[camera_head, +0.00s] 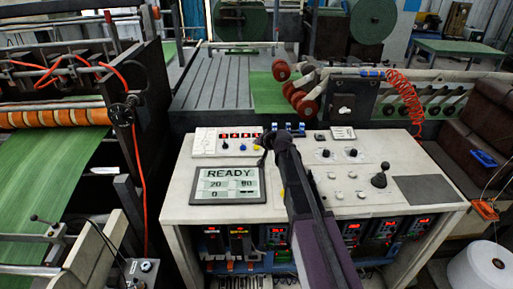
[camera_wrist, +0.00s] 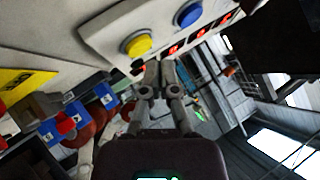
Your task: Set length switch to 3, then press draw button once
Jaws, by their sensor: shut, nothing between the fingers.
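In the wrist view the yellow button (camera_wrist: 137,43) and blue button (camera_wrist: 188,14) are close to my gripper (camera_wrist: 152,72). My gripper is shut and empty, its tips near the panel edge below the yellow button; whether they touch is unclear. In the head view my arm hides part of the console. Two black knobs (camera_head: 326,153) (camera_head: 351,153) sit right of my arm. No label identifies the length switch or draw button.
A display (camera_head: 228,184) reads READY, with smaller numbers below. Blue switches (camera_head: 300,127) stand behind my arm; a joystick (camera_head: 380,178) is at the right. Red rollers (camera_head: 297,95) are behind the console. Green sheet (camera_head: 48,180) runs through the machine at left.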

